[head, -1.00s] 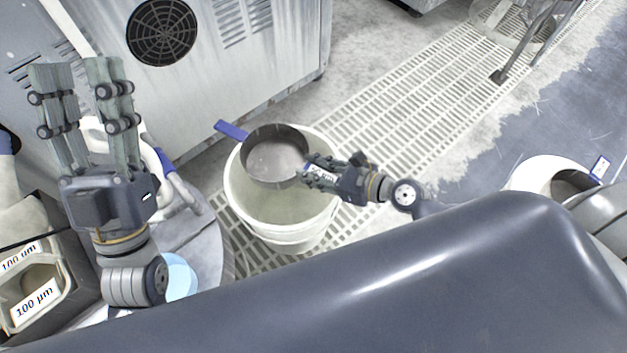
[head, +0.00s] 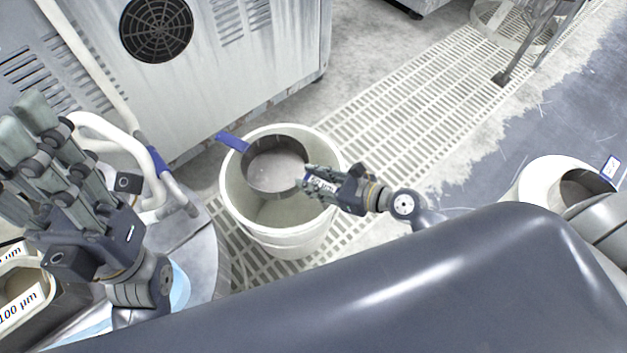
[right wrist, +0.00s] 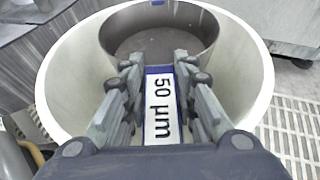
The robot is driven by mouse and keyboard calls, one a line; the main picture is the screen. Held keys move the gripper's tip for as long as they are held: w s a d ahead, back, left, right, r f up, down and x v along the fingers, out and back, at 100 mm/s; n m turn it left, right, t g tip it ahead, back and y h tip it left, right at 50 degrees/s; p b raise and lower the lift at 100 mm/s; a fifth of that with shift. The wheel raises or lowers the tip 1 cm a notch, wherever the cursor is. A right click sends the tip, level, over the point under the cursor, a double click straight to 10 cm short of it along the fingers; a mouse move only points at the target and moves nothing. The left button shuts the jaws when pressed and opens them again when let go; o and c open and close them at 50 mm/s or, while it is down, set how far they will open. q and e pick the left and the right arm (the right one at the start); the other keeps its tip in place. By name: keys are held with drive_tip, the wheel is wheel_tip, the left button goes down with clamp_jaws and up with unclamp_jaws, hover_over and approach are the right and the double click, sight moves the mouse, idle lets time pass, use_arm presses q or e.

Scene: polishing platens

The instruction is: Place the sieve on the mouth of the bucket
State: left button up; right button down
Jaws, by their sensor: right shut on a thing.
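The sieve (head: 274,166) is a round dark metal ring with a pale mesh and a blue tab at its far left. My right gripper (head: 312,182) is shut on its handle, which carries a "50 µm" label; the label shows between the fingers in the right wrist view (right wrist: 160,108). The white bucket (head: 285,243) stands upright on the grating. The sieve is over the back of the bucket's mouth, with the blue tab over the left rim; contact with the rim cannot be told. My left gripper (head: 42,150) is at the far left, its fingers apart and nothing between them.
A grey machine cabinet (head: 240,75) with a fan grille stands behind the bucket. White hoses (head: 150,165) and a round grey stand (head: 200,255) are at the left. A "100 µm" labelled container (head: 25,305) is at lower left. Another white bucket (head: 535,185) is at right.

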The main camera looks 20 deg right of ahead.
drive_tip(key=c, duration=1.3)
unclamp_jaws()
